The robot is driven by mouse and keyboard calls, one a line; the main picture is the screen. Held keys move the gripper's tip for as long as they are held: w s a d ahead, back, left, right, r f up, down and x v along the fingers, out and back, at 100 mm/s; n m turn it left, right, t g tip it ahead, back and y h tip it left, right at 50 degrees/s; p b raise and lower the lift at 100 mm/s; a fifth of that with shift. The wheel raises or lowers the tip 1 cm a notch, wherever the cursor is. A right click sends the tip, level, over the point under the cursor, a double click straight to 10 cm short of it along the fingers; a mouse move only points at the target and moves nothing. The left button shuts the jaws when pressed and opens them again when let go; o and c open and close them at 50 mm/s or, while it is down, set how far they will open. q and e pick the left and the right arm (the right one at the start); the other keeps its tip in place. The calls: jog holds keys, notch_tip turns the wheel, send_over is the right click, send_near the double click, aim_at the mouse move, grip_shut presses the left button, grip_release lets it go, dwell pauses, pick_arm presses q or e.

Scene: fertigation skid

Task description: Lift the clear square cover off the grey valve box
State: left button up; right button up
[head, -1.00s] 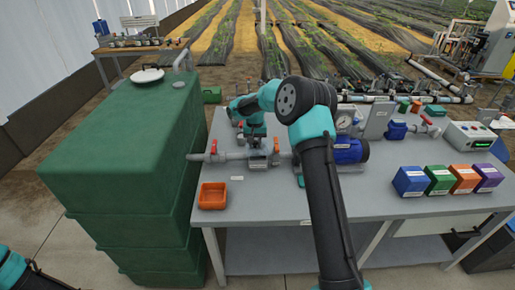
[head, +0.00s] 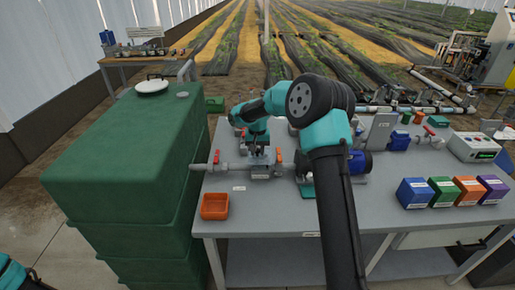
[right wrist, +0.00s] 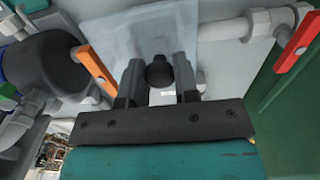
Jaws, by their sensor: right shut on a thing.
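In the right wrist view the gripper's fingers (right wrist: 159,85) are shut on a black round knob (right wrist: 160,70). The knob is in front of the clear square cover (right wrist: 130,40), a pale see-through bluish sheet. In the head view the cover is too small to make out, so I cannot tell whether it rests on the box or is raised. My left gripper is out of view.
An orange tray (head: 214,206) stands at the bench's front left. A blue pump (head: 359,162) is right of the box. Several coloured blocks (head: 442,193) line the right front. A green tank (head: 125,170) adjoins the bench's left side. The bench front centre is clear.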

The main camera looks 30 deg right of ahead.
jog(key=s+a+r, duration=0.1)
jog(key=s+a, duration=0.5)
jog(key=s, duration=0.4)
jog(key=shift+s+a, duration=0.25)
jog(key=shift+s, duration=0.05)
